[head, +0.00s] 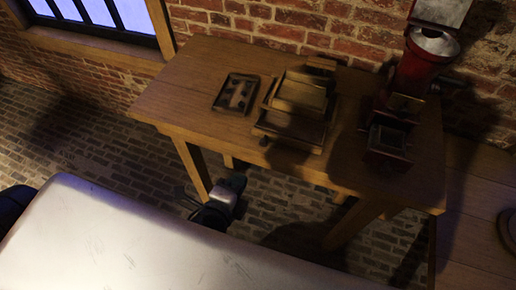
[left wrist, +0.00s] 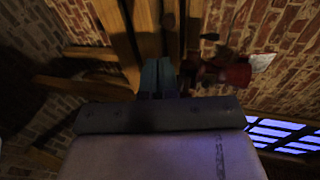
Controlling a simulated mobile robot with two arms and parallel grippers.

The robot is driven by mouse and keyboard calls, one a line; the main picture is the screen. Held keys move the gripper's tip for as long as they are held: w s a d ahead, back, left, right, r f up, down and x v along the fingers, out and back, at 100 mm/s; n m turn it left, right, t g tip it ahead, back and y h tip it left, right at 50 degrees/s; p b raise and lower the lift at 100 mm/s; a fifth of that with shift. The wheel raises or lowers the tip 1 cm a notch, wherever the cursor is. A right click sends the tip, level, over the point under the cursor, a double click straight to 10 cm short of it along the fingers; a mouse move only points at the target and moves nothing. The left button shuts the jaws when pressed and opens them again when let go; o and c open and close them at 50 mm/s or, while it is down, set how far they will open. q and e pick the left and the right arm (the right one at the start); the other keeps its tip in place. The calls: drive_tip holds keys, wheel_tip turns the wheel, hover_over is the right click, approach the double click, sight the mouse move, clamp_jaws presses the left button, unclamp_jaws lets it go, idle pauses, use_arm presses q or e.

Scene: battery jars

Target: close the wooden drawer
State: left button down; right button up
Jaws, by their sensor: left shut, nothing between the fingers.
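A small wooden box (head: 300,96) stands in the middle of the table. Its wooden drawer (head: 289,131) appears to stick out at the front, toward me, with a small dark knob low on its left. How far it stands out is hard to tell in the shadow. My left gripper (head: 236,184) is shut and empty, in front of the table and apart from the drawer. Its shut fingers also show in the left wrist view (left wrist: 158,77), pointing toward the table's wood. The drawer cannot be made out clearly there. My right gripper is out of view.
A dark flat tray (head: 236,93) lies left of the box on the wooden table (head: 185,85). A tall red grinder (head: 412,72) stands to its right, also visible in the left wrist view (left wrist: 232,76). A brick wall is behind.

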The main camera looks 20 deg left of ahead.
sight(262, 140)
use_arm(q)
drive_tip(key=p+x, duration=0.1)
drive_tip(key=x, duration=0.2)
drive_tip(key=p+x, duration=0.1)
drive_tip(key=x, duration=0.3)
drive_tip(key=r+p+x, duration=0.1)
drive_tip(key=x, duration=0.2)
drive_tip(key=shift+w+d, duration=0.15)
drive_tip(key=shift+w, duration=0.35)
drive_tip(key=shift+w+f, duration=0.15)
drive_tip(key=shift+w, duration=0.25)
drive_tip(key=w, duration=0.3)
drive_tip(key=shift+w+d, duration=0.1)
drive_tip(key=shift+w, duration=0.45)
drive_tip(key=shift+s, duration=0.15)
